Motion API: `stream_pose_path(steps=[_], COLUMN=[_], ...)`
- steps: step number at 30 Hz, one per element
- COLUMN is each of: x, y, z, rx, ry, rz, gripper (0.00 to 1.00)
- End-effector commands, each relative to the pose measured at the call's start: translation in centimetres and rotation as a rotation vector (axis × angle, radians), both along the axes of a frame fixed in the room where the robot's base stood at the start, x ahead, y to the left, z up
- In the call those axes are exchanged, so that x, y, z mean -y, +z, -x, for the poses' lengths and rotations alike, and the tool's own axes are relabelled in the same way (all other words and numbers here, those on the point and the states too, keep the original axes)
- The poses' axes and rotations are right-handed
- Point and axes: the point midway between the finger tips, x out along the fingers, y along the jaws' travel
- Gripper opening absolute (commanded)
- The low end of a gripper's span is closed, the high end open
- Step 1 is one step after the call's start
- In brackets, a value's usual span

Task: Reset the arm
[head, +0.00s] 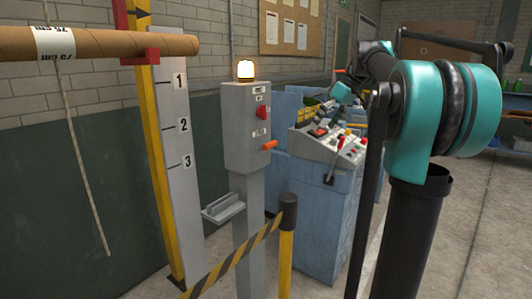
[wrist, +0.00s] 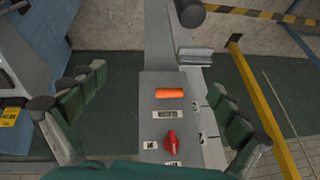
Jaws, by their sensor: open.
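My gripper (wrist: 162,85) is open and empty in the wrist view, with its dark green, padded fingers spread on either side of a grey control post. In the head view, teal and black parts of my arm fill the right side; the gripper itself is hard to make out there. The grey control post (head: 246,130) has a lit beacon (head: 245,70) on top. A red knob (head: 262,112) and an orange handle (head: 269,145) are on it. The wrist view shows the orange handle (wrist: 170,93) between the fingers and the red knob (wrist: 172,140) lower down.
A yellow post with a numbered board (head: 183,130) stands left of the control post. A cardboard tube (head: 100,43) crosses the upper left. A black-topped barrier post (head: 287,240) with striped tape (head: 235,262) stands in front. A blue console (head: 318,205) with buttons stands behind, to the right.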

Motion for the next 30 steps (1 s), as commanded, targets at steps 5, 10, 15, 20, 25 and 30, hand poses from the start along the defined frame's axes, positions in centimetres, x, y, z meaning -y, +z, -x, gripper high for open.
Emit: stream_pose_path(steps=[5, 10, 15, 20, 25, 30], x=[-0.1, -0.2, -0.5, -0.7, -1.1, -1.4], y=[-1.1, -3.1, -5.9, -9.7, -15.4, -23.9], z=[0.3, 0.9, 2.0, 3.6, 6.6, 12.3], rx=[-0.006, -0.019, -0.034, -0.05, -0.065, -0.068], ry=[-0.019, -0.061, -0.115, -0.19, -0.302, -0.472], rz=[0.009, 0.024, 0.045, 0.072, 0.109, 0.155], gripper=[1.0, 1.0, 1.0, 1.0, 1.0, 1.0])
